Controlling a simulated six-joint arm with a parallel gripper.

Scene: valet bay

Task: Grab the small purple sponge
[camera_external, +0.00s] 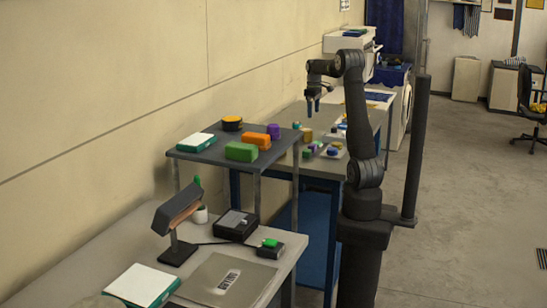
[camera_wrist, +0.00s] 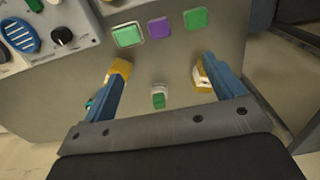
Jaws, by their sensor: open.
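In the wrist view a small purple sponge (camera_wrist: 159,27) lies between two green blocks, one on its left (camera_wrist: 128,35) and one on its right (camera_wrist: 196,18). My gripper (camera_wrist: 163,73) is open, its blue fingers wide apart with nothing held. The sponge lies beyond the fingertips, toward the top of the picture, and is not between them. In the external view my gripper (camera_external: 312,106) hangs pointing down above the far bench. Small purple pieces show on that bench (camera_external: 307,135), and another purple piece (camera_external: 273,131) is on the raised shelf; which one is the sponge is hard to tell.
In the wrist view yellow items lie near the left (camera_wrist: 119,69) and right (camera_wrist: 201,77) fingers, with a green-and-white item (camera_wrist: 158,98) between. The raised shelf (camera_external: 208,152) holds a green block (camera_external: 241,151) and orange blocks (camera_external: 257,140). A wall runs along the left.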

